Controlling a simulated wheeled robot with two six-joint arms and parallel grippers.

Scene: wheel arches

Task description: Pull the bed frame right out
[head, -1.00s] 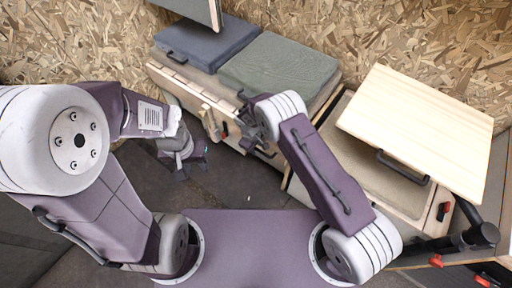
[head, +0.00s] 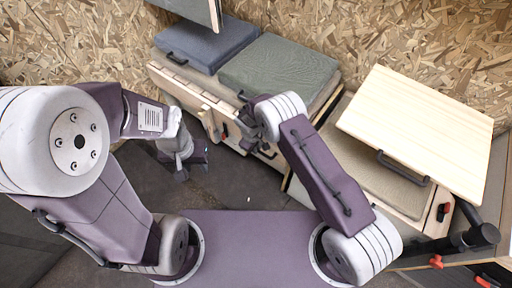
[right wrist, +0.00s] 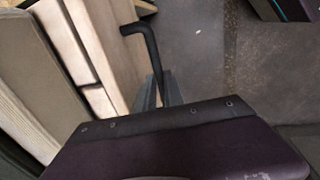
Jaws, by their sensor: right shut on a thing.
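The bed frame (head: 185,91) is a pale wooden bench front with slats along the back wall, carrying a blue-grey cushion (head: 207,49) and a green-grey cushion (head: 277,66). Its wooden edge also fills the left of the right wrist view (right wrist: 103,50). My right gripper (right wrist: 160,92) is shut on a bent black handle (right wrist: 148,42) at the frame's front. In the head view my right wrist hides most of this grip. My left gripper (head: 190,168) hangs over the dark floor in front of the frame, apart from it; its jaw opening is unclear.
A pale wooden board (head: 420,130) stands over a beige cushion (head: 378,178) on the right-hand bench. A dark panel edge (head: 195,10) hangs above the blue-grey cushion. Dark floor (head: 235,185) lies clear between the bench and my base.

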